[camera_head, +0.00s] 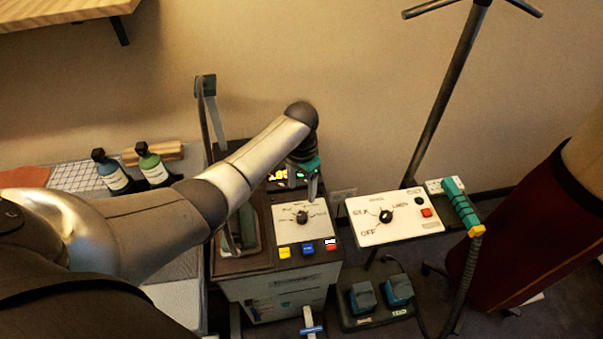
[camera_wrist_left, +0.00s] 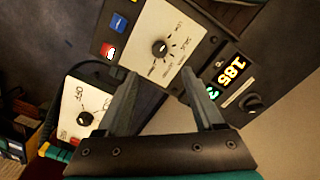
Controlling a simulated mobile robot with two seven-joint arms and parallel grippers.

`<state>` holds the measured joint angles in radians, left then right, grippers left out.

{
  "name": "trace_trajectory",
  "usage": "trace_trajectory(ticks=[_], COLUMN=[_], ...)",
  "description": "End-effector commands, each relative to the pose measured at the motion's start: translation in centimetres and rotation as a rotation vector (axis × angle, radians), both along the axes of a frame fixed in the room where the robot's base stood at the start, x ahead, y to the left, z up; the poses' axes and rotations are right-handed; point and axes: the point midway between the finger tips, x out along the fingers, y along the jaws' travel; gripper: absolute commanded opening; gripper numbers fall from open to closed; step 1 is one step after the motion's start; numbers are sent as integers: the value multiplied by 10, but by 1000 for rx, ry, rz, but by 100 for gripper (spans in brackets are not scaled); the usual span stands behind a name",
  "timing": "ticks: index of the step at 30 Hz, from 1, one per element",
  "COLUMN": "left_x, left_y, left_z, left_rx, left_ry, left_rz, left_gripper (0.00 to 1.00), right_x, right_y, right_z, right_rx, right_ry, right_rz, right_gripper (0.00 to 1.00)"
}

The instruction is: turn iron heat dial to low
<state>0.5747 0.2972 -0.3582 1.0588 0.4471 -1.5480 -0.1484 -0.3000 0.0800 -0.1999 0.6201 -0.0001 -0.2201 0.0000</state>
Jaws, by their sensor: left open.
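A black dial (camera_head: 302,216) sits on a white plate on top of the dark machine (camera_head: 236,262). The same dial shows in the left wrist view (camera_wrist_left: 160,47), with labels too small to read surely. A second black dial (camera_head: 386,216) is on the separate white panel (camera_head: 362,235) to the right, where OFF is readable. It shows at lower left in the left wrist view (camera_wrist_left: 85,118). I cannot tell which one is the iron's. My left gripper (camera_head: 312,188) is open and empty above the machine's back edge, close to the first dial but apart from it. My right gripper is out of view.
A lit display (camera_wrist_left: 229,75) reads 185 behind the first dial. Yellow, blue and red buttons (camera_head: 308,249) line the machine's front. A teal-handled hose (camera_head: 463,207) stands right of the panel. Two bottles (camera_head: 152,165) stand at left. A dark pole (camera_head: 448,95) rises behind.

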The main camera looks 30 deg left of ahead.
Motion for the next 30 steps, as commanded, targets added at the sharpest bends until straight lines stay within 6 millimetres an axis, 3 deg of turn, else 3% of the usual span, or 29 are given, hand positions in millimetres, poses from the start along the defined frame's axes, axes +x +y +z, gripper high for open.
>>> trace_trajectory(ticks=[3,9,26,30], left_x=[0,0,0,-10], left_y=[0,1,0,-7], left_z=[17,31,32,25], left_rx=[-1,0,0,-2], left_ry=[-2,0,0,-5], left_rz=[0,0,0,-13], left_gripper=[69,69,69,69], right_x=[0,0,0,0], right_y=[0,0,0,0], right_z=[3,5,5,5], right_rx=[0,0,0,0], right_ry=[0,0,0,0], right_rz=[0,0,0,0], right_gripper=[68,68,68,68])
